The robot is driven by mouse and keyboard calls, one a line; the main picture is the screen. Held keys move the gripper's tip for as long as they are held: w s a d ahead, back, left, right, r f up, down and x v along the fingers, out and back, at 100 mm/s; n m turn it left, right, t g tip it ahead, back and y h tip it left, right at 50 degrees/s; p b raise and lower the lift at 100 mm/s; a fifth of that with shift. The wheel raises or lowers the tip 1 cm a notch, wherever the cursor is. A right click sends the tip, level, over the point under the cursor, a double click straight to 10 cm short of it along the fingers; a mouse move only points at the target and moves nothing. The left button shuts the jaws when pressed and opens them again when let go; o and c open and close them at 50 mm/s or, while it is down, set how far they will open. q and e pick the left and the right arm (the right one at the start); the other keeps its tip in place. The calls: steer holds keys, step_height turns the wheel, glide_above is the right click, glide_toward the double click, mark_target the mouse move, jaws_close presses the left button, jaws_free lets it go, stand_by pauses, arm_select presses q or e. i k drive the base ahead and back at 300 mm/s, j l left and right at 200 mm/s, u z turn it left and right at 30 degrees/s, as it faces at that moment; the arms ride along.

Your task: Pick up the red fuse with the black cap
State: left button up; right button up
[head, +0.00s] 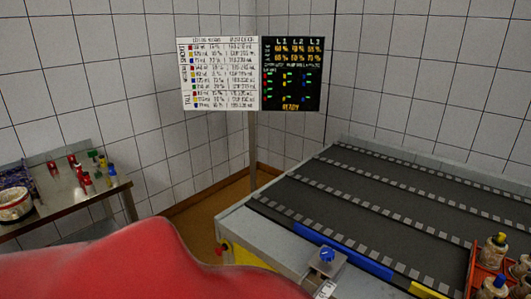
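Several small coloured pieces stand on the metal side table (118,183) at the left. Red pieces (87,180) are among them, beside green, yellow and blue ones. They are too small for me to tell which, if any, is the red fuse with the black cap. Neither my left nor my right gripper shows in the head view. A large smooth red surface, very close to the camera, covers the lower left and hides what is behind it.
A white bowl (14,211) stands at the side table's left end. A dark conveyor bench (370,215) fills the right, with a blue-knobbed box (326,262) at its front. A red crate (474,270) with bottles (491,254) is at lower right. A sign board (219,73) stands behind.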

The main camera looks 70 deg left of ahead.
mark_target(87, 178)
steer(key=u, duration=3.6)
